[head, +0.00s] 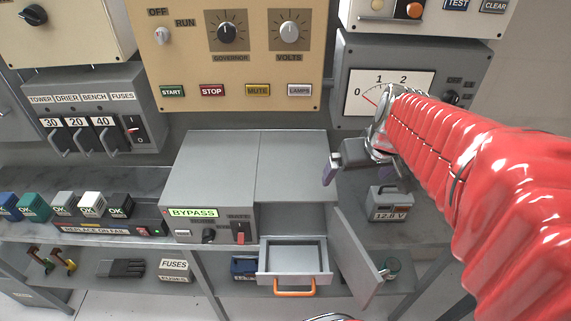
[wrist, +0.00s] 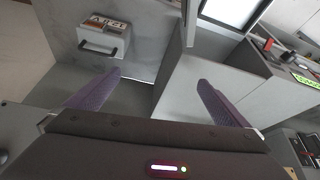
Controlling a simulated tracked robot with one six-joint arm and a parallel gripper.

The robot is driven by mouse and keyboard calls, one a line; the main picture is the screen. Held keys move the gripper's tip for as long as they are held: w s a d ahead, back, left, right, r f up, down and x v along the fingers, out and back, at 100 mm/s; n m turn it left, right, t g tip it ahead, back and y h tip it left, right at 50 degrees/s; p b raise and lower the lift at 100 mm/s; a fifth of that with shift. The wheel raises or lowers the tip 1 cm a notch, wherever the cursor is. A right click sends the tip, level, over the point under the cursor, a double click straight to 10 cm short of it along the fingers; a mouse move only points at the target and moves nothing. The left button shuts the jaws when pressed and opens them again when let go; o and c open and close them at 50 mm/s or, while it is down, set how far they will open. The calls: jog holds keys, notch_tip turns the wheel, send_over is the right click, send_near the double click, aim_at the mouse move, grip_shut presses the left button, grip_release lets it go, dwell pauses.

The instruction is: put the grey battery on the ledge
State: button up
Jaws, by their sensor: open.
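The grey battery (head: 389,203), with a handle on top and a 12.8 V label, stands upright on the right part of the grey marbled ledge (head: 425,225). It also shows in the wrist view (wrist: 105,40) at the upper left, beyond the left finger and apart from it. My gripper (head: 352,168) is open with its purple fingers spread. It hangs above and left of the battery in the head view, beside the grey cabinet. In the wrist view nothing sits between the fingertips (wrist: 160,83).
The grey cabinet (head: 290,165) has its drawer (head: 294,262) pulled out and its door (head: 358,255) swung open. A blue box (head: 243,267) and a green can (head: 391,268) stand on the lower shelf. Several small blocks (head: 64,203) line the left. Meter panels rise behind.

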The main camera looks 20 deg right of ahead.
jog(key=s+a+r+n, duration=0.1)
jog(key=s+a, duration=0.3)
jog(key=a, duration=0.3)
jog(key=s+a+r+n, duration=0.1)
jog(key=s+a, duration=0.4)
jog(key=a, duration=0.3)
jog(key=shift+a+r+t+y, duration=0.2)
jog(key=shift+r+t+y, duration=0.2)
dwell(0.4)
